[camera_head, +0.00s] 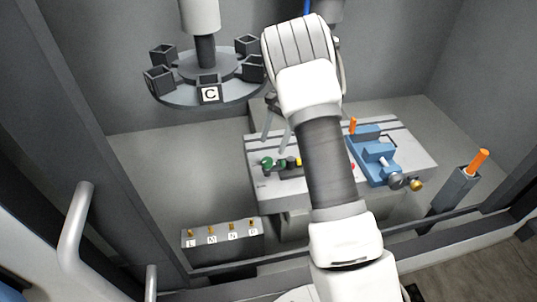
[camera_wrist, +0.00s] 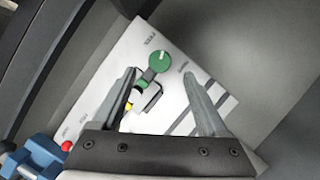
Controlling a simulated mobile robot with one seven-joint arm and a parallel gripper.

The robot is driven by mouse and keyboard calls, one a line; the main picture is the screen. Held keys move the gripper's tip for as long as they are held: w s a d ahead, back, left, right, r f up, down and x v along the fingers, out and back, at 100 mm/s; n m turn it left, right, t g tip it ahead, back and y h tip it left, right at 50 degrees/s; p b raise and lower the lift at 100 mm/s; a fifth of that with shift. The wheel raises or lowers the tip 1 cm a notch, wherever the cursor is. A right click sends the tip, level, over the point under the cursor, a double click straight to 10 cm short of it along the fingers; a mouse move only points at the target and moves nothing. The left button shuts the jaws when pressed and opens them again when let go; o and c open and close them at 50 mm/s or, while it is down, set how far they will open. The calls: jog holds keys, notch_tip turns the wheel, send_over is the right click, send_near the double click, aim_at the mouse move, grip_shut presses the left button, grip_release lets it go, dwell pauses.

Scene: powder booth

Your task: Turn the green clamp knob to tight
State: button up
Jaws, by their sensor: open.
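The green clamp knob (camera_wrist: 159,62) is round with a pale mark on its face and sits on a light grey plate (camera_wrist: 128,58). It also shows in the head view (camera_head: 267,162), at the plate's left end. Small dark lettering stands on the plate on either side of the knob, too small to read surely. A second green part and a yellow part (camera_wrist: 129,106) lie beside the knob. My gripper (camera_wrist: 159,76) is open and empty, its fingers on either side of the knob in the picture and apart from it. In the head view my gripper (camera_head: 277,139) hangs over the plate.
A blue vise (camera_head: 375,155) with an orange handle stands on the plate's right part. A dark carousel (camera_head: 206,92) with several square cups hangs at upper left. A labelled peg block (camera_head: 222,240) is at front left. A grey holder (camera_head: 455,190) with an orange handle stands at right.

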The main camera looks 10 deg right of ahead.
aim_at(267, 160)
jog(key=x, duration=0.6)
jog(key=shift+p, duration=0.35)
jog(key=shift+r, duration=0.1)
grip_shut()
